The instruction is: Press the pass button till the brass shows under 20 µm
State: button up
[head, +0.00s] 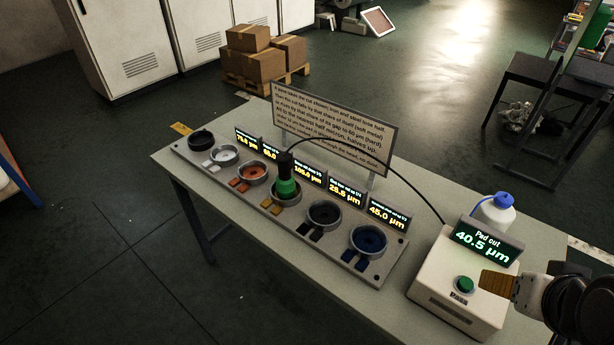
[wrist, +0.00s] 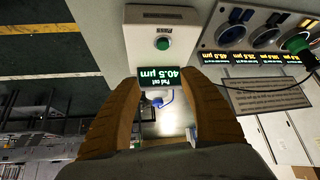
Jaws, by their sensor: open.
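A cream control box (head: 450,297) stands at the table's right end with a green button (head: 464,284) on top, labelled PASS. Its display (head: 484,243) reads "Pad cut 40.5 µm". My gripper (head: 496,283) is just right of the button and apart from it. In the wrist view my open, empty gripper (wrist: 160,84) has the button (wrist: 162,43) beyond its tips. A green-handled pad head (head: 287,183), cabled to the box, stands in the cup with the yellow tag; its contents are hidden. I cannot tell which display is the brass one; two read 25.5 µm (head: 347,193) and 45.0 µm (head: 389,213).
A grey rail (head: 300,236) holds several cups. A sign (head: 334,130) with rules on the cut stands behind it. A blue-capped white bottle (head: 494,214) is behind the box. Cartons (head: 265,60) and cabinets stand far behind. The table's front strip is clear.

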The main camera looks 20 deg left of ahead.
grip_shut()
dwell(1.1)
